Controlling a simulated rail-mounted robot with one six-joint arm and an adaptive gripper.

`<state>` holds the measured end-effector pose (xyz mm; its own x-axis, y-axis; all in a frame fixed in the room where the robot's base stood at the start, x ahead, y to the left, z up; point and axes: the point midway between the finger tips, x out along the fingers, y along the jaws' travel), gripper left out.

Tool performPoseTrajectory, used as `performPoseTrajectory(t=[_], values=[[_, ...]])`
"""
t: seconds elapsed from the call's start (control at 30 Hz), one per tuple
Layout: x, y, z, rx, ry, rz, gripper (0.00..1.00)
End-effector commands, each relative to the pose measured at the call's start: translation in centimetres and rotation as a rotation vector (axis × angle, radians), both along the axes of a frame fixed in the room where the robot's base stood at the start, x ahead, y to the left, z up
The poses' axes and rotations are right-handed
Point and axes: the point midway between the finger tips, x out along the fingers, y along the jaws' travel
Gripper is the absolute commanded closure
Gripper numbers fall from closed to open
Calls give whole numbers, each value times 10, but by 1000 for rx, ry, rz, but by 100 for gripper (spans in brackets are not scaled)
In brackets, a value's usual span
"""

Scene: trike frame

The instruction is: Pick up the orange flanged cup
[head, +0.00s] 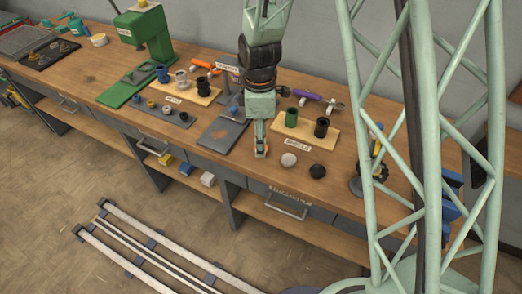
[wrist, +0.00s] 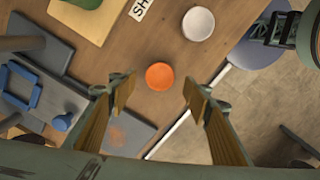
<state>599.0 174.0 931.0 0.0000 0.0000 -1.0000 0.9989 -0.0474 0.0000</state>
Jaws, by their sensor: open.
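The orange flanged cup (wrist: 159,76) shows in the wrist view as a round orange top on the wooden bench, near its front edge. My gripper (wrist: 157,90) is open, with one finger on each side of the cup in that view and a gap to both. The cup's sides and flange are hidden from above. In the head view my gripper (head: 260,150) points straight down at the bench's front edge.
A white round piece (head: 288,160) and a black one (head: 317,171) stand to the right. Behind is a wooden board (head: 303,131) with a green cup (head: 291,117) and a black cup (head: 321,127). A grey plate (head: 223,133) lies left. The floor drops away in front.

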Motion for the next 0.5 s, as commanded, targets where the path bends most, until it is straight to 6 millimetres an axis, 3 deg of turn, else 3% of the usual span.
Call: performPoseTrajectory(t=[0.2, 0.5], values=[[0, -1, -21, 0, 1, 0, 55], [0, -1, -29, 0, 0, 0, 55]])
